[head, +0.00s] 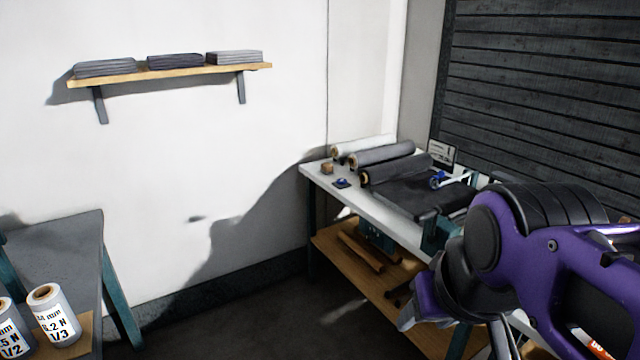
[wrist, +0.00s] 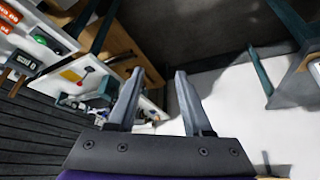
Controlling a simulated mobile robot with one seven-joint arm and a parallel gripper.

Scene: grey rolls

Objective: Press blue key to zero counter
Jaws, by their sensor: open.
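I cannot make out the counter or its blue key for sure. In the head view a small pale panel with dark marks (head: 441,153) stands at the back of the white workbench (head: 321,180). A blue round part (head: 437,180) sits on a roller rig in front of it, and a small dark-blue item (head: 342,183) lies near the bench's left end. My gripper (wrist: 157,76) is open and empty in the wrist view, away from the bench top, with the floor beyond its fingers. In the head view my purple arm hides the bench's right part.
Grey rolls (head: 380,155) lie on the bench above a wooden lower shelf (head: 345,250). A grey table (head: 60,240) with white labelled rolls (head: 55,318) stands at left. A wall shelf (head: 170,74) holds folded cloths. The floor between is clear.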

